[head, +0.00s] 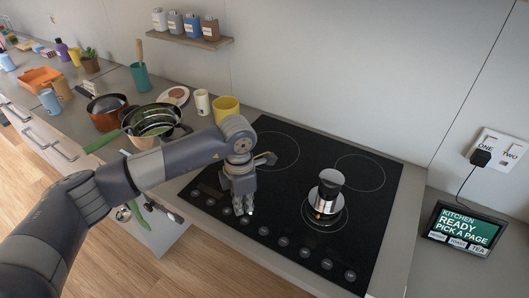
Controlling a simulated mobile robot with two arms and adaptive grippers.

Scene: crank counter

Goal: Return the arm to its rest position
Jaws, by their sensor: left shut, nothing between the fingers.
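My left arm comes in from the lower left in the head view. Its gripper (243,207) points down over the front left part of the black cooktop (290,185). Its fingers are together with nothing between them. A small silver and black pot-like item (327,193) stands upright on the front right ring of the cooktop, to the right of my gripper and apart from it. My right gripper is out of the picture.
Left of the cooktop stand a pan with a green handle (104,141), a copper pot (105,119), a yellow cup (227,109) and a white cup (202,101). A tablet (465,228) stands at the right. The rear cooktop is clear.

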